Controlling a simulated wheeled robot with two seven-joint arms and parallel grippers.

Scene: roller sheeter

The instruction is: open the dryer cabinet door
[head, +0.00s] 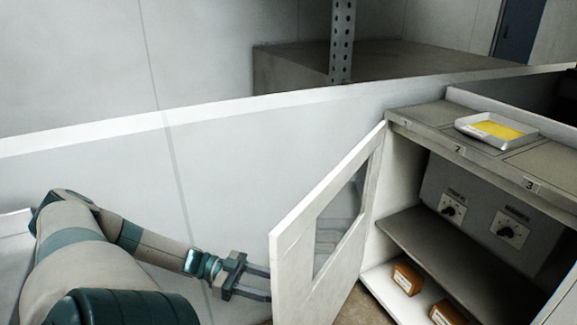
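The dryer cabinet (408,128) stands at the right with its front facing me. Its white framed door (291,262), with a window pane, is swung wide open and juts out from the cabinet's left side. My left gripper (268,284) is just left of the door's outer face, near its free edge. Its two fingers are apart and point right toward the door. I cannot tell whether the fingertips touch the door. No thing shows between the fingers. My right gripper is not in view.
Inside the cabinet are a grey shelf (420,250), a panel with two dials (452,209), and brown blocks (407,279) at the bottom. A tray with a yellow sheet (497,130) sits on the numbered top. A low white wall (230,130) runs behind.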

